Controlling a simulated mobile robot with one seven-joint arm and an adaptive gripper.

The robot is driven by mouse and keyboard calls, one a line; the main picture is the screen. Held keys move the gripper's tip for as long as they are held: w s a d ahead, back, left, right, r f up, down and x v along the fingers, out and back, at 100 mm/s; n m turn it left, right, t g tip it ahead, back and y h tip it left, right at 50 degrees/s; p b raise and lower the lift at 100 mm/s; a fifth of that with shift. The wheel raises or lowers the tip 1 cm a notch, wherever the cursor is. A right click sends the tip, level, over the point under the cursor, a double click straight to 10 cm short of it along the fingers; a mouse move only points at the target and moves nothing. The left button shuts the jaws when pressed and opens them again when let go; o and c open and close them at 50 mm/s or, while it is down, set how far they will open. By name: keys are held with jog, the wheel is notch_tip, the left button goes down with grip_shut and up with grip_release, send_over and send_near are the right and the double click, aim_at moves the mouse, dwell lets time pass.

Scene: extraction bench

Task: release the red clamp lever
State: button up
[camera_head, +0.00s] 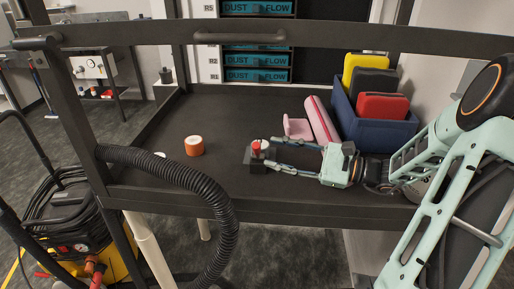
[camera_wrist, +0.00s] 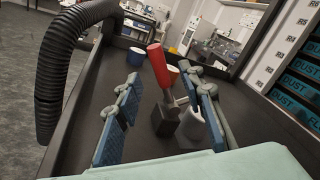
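The red clamp lever (camera_head: 256,147) stands on a small dark block (camera_head: 257,162) near the front edge of the bench. In the wrist view the red lever (camera_wrist: 158,64) tilts up and to the left from a metal pivot on the dark block (camera_wrist: 165,122). My gripper (camera_head: 268,155) reaches in from the right with its fingers apart. In the wrist view my gripper (camera_wrist: 166,112) is open, with one blue-padded finger on each side of the clamp. The right finger looks close to the pivot; I cannot tell whether it touches.
An orange-sided roll (camera_head: 194,146) stands left of the clamp. A pink roll (camera_head: 322,120) and a blue crate (camera_head: 385,134) of coloured cases lie to the right. A black ribbed hose (camera_head: 185,180) hangs over the front left edge.

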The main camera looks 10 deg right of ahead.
aim_at(257, 155)
jog(key=x, duration=0.6)
jog(key=shift+c, duration=0.4)
grip_shut()
